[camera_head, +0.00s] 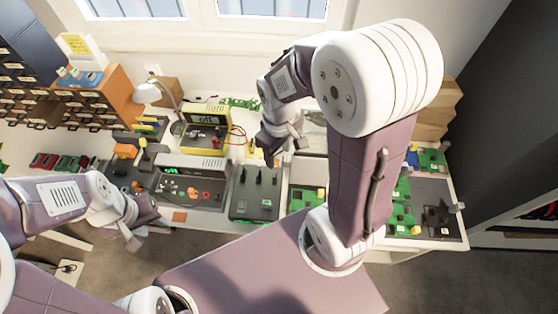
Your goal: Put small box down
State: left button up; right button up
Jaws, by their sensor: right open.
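A small brown box (170,90) stands at the back of the workbench, behind the white lamp. Light brown boxes (440,108) are stacked at the bench's right end, partly hidden by my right arm. I cannot tell which one is the task's small box. My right gripper (285,148) is open over the back middle of the bench, right of the yellow device, with no box visible in it. My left gripper (148,234) is low at the bench's front left edge. No box shows in it, and its finger gap is unclear.
Orange drawers (105,98) stand at left. My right arm hides much of the bench's right half.

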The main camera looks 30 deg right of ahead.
jog(key=w+d+f+n+b, duration=0.2)
jog(key=w+d+n+b, duration=0.1)
jog(key=w, duration=0.2)
jog(key=n+g+h+b, duration=0.2)
jog(key=n+b, duration=0.2)
jog(key=b, duration=0.9)
send_over(286, 159)
jog(key=a, duration=0.2)
jog(key=f, duration=1.6)
jog(key=w+f, duration=0.1)
jog(key=f, duration=0.7)
jog(key=shift+d, duration=0.2)
jog(key=shift+d+f, duration=0.15)
jog(key=shift+f, duration=0.3)
jog(key=x, duration=0.5)
jog(key=shift+s+d, duration=0.15)
grip_shut()
